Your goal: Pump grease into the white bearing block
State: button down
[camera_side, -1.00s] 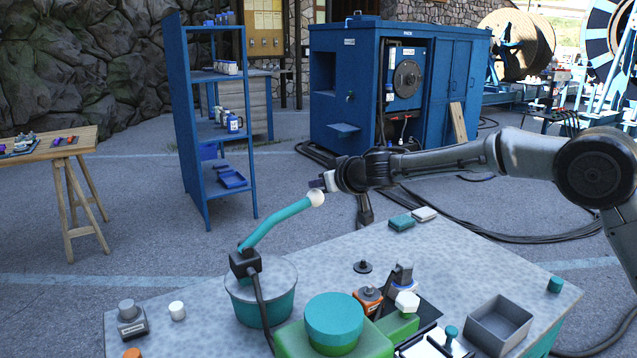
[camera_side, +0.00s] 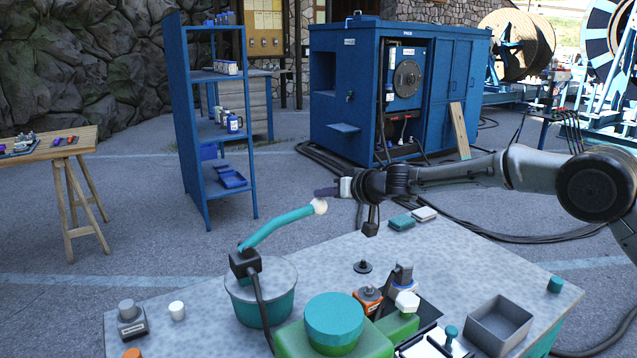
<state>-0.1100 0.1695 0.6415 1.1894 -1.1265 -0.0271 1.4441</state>
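The grease pump is a teal bucket (camera_side: 262,305) with a grey lid and a black pump head (camera_side: 244,262). Its teal lever (camera_side: 278,228) slants up to the right and ends in a white knob (camera_side: 320,206). My gripper (camera_side: 324,193) points left, its dark fingers just above the knob; whether they touch it, and the gap between them, cannot be made out. A black hose (camera_side: 262,305) runs down from the pump head out of the frame. Small blocks stand right of centre: an orange one (camera_side: 367,297) and one with a white hexagonal part (camera_side: 407,301); which is the white bearing block is unclear.
A green machine with a teal round cap (camera_side: 334,318) stands at the bench front. A grey open bin (camera_side: 500,324) is at the right. Teal and white pads (camera_side: 401,222) lie at the back edge. A white cup (camera_side: 177,310) stands at the left.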

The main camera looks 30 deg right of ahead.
notch_tip(320, 180, down, 12)
jog(key=d+m+y, duration=0.1)
jog(key=m+y, duration=0.1)
jog(key=m, duration=0.1)
jog(key=shift+d+f+t, duration=0.25)
jog(key=shift+d+t, duration=0.05)
jog(key=shift+d, duration=0.1)
jog(key=shift+s+f, duration=0.1)
dwell(0.3)
jog(key=s+d+r, duration=0.5)
jog(key=s+r, duration=0.2)
jog(key=s, duration=0.1)
jog(key=shift+r, duration=0.25)
jog(key=shift+d, duration=0.1)
dwell(0.8)
